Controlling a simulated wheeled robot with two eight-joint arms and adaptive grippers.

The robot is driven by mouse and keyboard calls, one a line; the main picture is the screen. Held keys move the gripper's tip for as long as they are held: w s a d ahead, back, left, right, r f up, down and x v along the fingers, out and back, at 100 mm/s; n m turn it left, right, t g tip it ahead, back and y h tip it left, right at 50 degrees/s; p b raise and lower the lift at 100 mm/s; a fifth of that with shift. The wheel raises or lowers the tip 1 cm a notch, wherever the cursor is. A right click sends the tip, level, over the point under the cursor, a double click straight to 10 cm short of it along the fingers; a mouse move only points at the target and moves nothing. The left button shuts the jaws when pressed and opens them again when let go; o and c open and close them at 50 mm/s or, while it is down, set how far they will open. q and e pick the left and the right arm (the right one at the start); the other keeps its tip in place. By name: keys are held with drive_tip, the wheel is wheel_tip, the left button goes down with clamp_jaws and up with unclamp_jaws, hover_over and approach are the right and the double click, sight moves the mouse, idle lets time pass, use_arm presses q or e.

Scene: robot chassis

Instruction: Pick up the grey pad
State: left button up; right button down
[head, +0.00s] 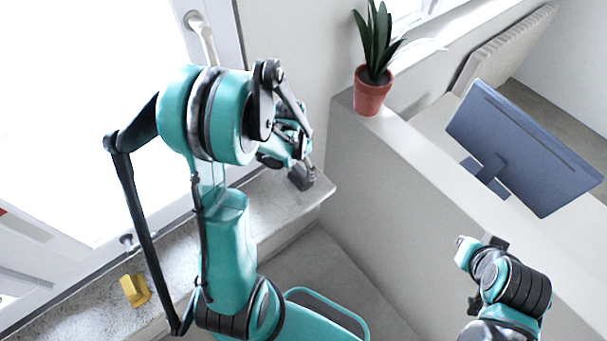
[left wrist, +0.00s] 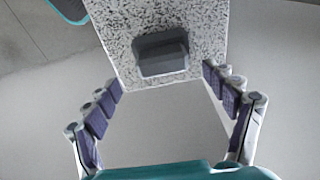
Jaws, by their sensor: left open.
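The grey pad (head: 302,177) is a dark grey block lying on the end of the speckled stone sill in the head view. In the left wrist view the pad (left wrist: 162,58) sits near the edge of the speckled surface, top centre. My left gripper (head: 297,158) is close by it in the head view, its fingers partly covered by my own arm. In the left wrist view my left gripper (left wrist: 162,80) is open, fingers spread wide, with the pad between and beyond the tips. Nothing is held. Of my right arm only links show at the lower right; its gripper cannot be made out.
A yellow object (head: 134,290) lies on the stone sill (head: 90,310) at the lower left. A potted plant (head: 371,92) and a monitor (head: 520,145) stand on or behind the white partition (head: 400,160). The window and its handle (head: 203,38) are beside my left arm.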

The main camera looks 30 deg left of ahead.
sight(301, 170)
use_arm(q)
drive_tip(key=f, duration=0.4)
drive_tip(key=shift+w+a+f, duration=0.1)
drive_tip(key=shift+w+f, duration=0.1)
drive_tip(key=shift+w, duration=0.05)
drive_tip(key=c, duration=1.3)
drive_tip(key=shift+o, duration=0.2)
drive_tip(key=shift+r, duration=0.1)
drive_tip(key=shift+r, duration=0.55)
wheel_tip(301, 170, up, 3)
drive_tip(key=shift+f, duration=0.15)
drive_tip(key=d+r, duration=0.3)
drive_tip(key=d, duration=0.2)
drive_tip(key=s+d+r+p, duration=0.1)
drive_tip(key=d+r, duration=0.3)
drive_tip(key=d, duration=0.2)
drive_tip(key=shift+s+d, duration=0.3)
